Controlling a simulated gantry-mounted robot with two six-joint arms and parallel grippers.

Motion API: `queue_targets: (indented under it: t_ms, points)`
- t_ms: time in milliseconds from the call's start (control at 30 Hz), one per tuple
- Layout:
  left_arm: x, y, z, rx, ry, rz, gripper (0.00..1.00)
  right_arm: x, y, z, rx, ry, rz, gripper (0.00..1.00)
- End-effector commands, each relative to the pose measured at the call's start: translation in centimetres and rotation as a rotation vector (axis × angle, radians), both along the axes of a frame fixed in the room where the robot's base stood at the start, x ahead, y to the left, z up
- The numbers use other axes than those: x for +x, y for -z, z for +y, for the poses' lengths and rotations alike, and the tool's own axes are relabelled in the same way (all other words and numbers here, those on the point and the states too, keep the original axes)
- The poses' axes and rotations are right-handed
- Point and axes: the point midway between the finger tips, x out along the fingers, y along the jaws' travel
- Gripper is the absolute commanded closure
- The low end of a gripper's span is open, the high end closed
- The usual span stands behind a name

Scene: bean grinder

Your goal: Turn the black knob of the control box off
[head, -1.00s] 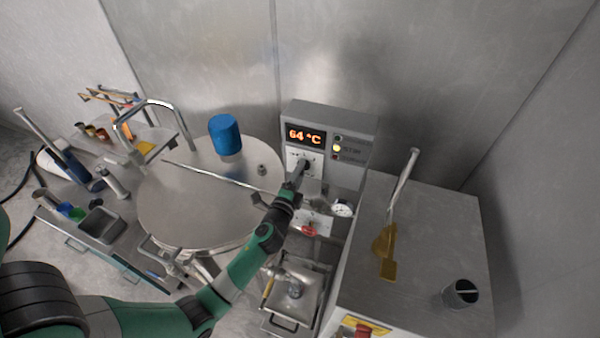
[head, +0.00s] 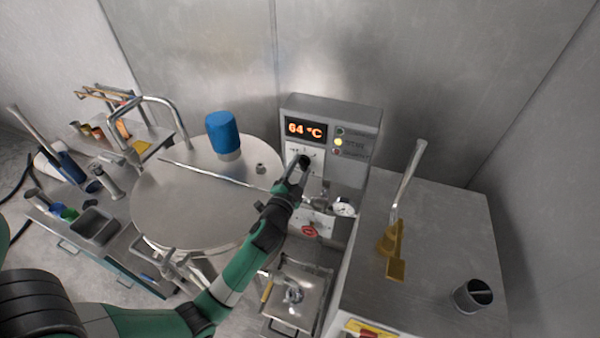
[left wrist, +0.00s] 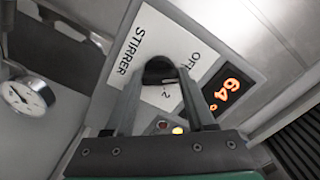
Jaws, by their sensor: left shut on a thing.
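The grey control box (head: 368,120) stands against the back wall, with an orange 64 °C display (head: 305,130) and small lamps, one lit yellow. Its black knob (left wrist: 159,69) sits on a white plate marked STIRRER, OFF and 2 in the left wrist view. My left gripper (head: 300,165) reaches the plate below the display. In the left wrist view its two fingers (left wrist: 160,88) are shut on the knob, one on each side. The fingers partly cover the plate, and I cannot tell exactly which mark the knob points at. My right gripper is out of view.
A round steel lid (head: 190,205) with a blue cylinder (head: 223,133) lies left of the box. A dial gauge (head: 344,209) and red valve handle (head: 310,231) sit below it. A steel cabinet (head: 430,240) with a lever stands at the right.

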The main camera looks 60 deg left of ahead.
Motion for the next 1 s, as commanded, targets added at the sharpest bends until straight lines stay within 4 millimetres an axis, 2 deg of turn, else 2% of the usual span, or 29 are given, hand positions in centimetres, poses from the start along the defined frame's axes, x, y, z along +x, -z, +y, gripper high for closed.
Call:
queue_targets:
  t_ms: [233, 833, 867, 1000]
  points:
    - [0.01, 0.09, 0.0, -0.084, 0.0, -0.084, 1.0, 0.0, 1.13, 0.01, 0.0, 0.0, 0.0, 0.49]
    - [0.0, -0.06, 0.01, -0.12, 0.0, -0.118, 1.0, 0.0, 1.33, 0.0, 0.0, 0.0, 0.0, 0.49]
    - [0.0, -0.06, 0.01, -0.12, 0.0, -0.118, 0.42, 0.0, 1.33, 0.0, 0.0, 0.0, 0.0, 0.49]
    - [0.0, -0.06, 0.01, -0.119, 0.0, -0.117, 0.16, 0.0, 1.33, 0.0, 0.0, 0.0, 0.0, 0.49]
